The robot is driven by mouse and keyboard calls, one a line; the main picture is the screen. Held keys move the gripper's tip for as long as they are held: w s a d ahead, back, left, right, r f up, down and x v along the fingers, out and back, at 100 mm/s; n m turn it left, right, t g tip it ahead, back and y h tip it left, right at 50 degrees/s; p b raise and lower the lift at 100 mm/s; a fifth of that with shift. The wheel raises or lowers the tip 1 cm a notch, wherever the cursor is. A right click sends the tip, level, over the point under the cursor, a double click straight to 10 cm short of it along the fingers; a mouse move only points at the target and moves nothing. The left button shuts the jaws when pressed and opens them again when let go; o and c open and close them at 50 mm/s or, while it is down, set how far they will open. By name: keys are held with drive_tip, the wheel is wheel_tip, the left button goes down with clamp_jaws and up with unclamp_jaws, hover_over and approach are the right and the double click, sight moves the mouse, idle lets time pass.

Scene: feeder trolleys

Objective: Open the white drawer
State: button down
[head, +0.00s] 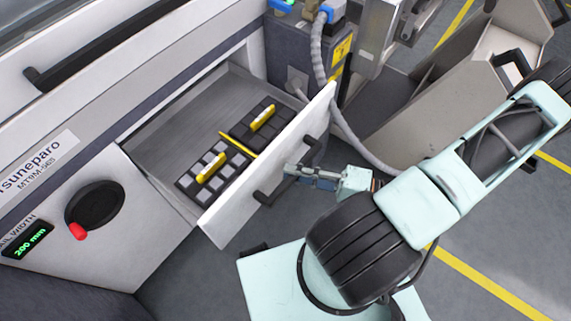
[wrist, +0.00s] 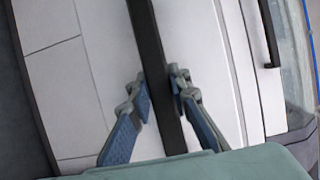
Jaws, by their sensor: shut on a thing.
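The white drawer (head: 223,222) stands pulled out from the machine in the head view, with its grey inside showing. Black trays with yellow-handled parts lie in it. Its black bar handle (head: 262,196) runs along the front panel. My gripper (head: 291,171) is at the handle, in front of the drawer's front. In the wrist view the handle (wrist: 160,70) passes between the two blue-padded fingers of my gripper (wrist: 160,98), which are shut on it. The drawer's white front also shows behind the handle in the wrist view (wrist: 205,60).
The machine's white panel (head: 120,215) with a black and red knob (head: 94,207) is left of the drawer. A grey hose (head: 345,130) hangs behind the drawer's far end. Beige metal bins (head: 430,120) stand at the right. Grey floor (head: 500,240) with yellow lines is open at lower right.

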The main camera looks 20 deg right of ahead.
drive_tip(key=shift+s+d, duration=0.1)
drive_tip(key=shift+s, duration=0.05)
drive_tip(key=c, duration=1.8)
unclamp_jaws()
drive_tip(key=shift+o, duration=0.2)
